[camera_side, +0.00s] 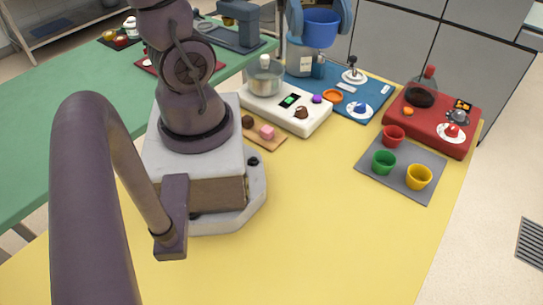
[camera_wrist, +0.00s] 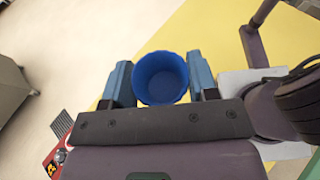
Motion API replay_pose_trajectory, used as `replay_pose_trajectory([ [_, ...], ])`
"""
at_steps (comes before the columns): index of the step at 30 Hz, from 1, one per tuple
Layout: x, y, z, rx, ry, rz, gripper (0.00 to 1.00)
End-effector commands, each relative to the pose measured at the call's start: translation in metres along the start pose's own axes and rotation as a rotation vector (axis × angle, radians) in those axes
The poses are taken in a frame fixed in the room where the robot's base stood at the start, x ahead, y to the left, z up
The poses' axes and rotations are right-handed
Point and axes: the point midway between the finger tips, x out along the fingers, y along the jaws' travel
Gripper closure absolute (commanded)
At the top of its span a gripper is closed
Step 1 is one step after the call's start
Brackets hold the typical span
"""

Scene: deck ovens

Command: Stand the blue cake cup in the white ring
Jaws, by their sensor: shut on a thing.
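The blue cake cup (camera_side: 321,29) is held upright, high above the back of the table, between the two blue fingers of my gripper (camera_side: 320,22). In the wrist view the cup (camera_wrist: 160,80) sits open end toward the camera, with a finger of my gripper (camera_wrist: 161,84) against each side. My gripper is shut on it. I cannot tell for sure which piece is the white ring. A white round piece (camera_side: 369,115) with a blue item on it lies on the blue board, and another white round piece (camera_side: 347,78) lies behind it.
Red (camera_side: 393,136), green (camera_side: 383,162) and yellow (camera_side: 418,177) cups stand on a grey mat (camera_side: 399,192). A red board (camera_side: 462,148) carries a flask and small items. A white scale-like unit (camera_side: 311,125) holds a metal pot (camera_side: 265,76). The yellow table's front is clear.

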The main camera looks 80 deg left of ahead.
Motion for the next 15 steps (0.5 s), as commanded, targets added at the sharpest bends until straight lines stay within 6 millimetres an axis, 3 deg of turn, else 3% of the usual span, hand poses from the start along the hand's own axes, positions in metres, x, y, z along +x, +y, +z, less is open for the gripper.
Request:
replay_pose_trajectory([
  [15,0.035,-0.001,-0.086,-0.008,-0.004,-0.007,0.69],
])
